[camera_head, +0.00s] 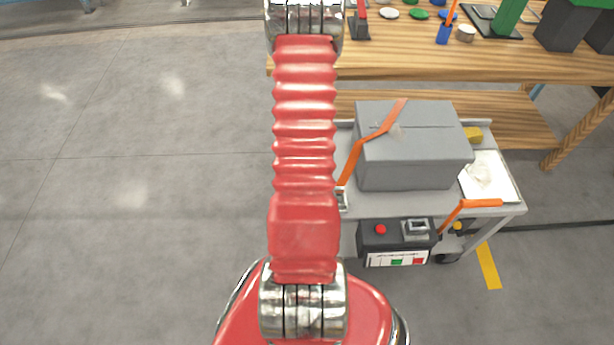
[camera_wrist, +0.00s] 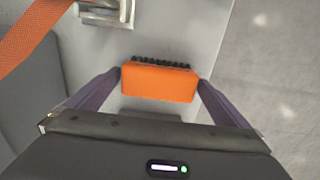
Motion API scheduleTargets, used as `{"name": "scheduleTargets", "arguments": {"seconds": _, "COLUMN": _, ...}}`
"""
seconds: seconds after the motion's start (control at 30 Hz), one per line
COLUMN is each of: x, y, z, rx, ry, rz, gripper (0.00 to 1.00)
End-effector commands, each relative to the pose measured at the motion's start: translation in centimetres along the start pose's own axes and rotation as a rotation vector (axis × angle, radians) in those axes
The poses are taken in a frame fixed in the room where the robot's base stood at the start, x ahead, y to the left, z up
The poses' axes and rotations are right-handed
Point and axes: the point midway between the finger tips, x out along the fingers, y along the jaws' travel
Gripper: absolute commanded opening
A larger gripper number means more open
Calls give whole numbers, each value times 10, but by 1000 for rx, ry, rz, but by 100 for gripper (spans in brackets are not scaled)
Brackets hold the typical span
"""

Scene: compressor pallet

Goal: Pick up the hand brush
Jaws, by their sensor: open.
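The hand brush (camera_wrist: 158,83) shows in the wrist view as an orange block with a row of black bristles along its far side. It lies near the edge of a light grey surface (camera_wrist: 180,35). My gripper (camera_wrist: 160,76) is open, with one dark finger at each end of the brush. I cannot tell whether the fingers touch it or how far above the surface they are. In the head view I do not see the brush or my gripper; my red arm covers the left edge of the cart.
A grey cart (camera_head: 500,208) carries a large grey box (camera_head: 412,150) with an orange strap (camera_head: 370,140), white paper (camera_head: 505,175) and a yellow block (camera_head: 473,134). A control box (camera_head: 372,242) hangs at its front. A wooden workbench (camera_head: 420,60) stands behind. The floor at left is clear.

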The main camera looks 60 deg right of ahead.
Motion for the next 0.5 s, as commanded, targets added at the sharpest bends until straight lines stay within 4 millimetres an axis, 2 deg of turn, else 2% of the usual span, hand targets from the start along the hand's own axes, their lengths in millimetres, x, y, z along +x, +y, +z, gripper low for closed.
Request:
{"name": "scheduleTargets", "arguments": {"seconds": 0.17, "x": 0, "y": 0, "z": 0, "rx": 0, "ry": 0, "rz": 0, "gripper": 99}}
{"name": "scheduleTargets", "arguments": {"seconds": 0.5, "x": 0, "y": 0, "z": 0, "rx": 1, "ry": 0, "rz": 0, "gripper": 75}}
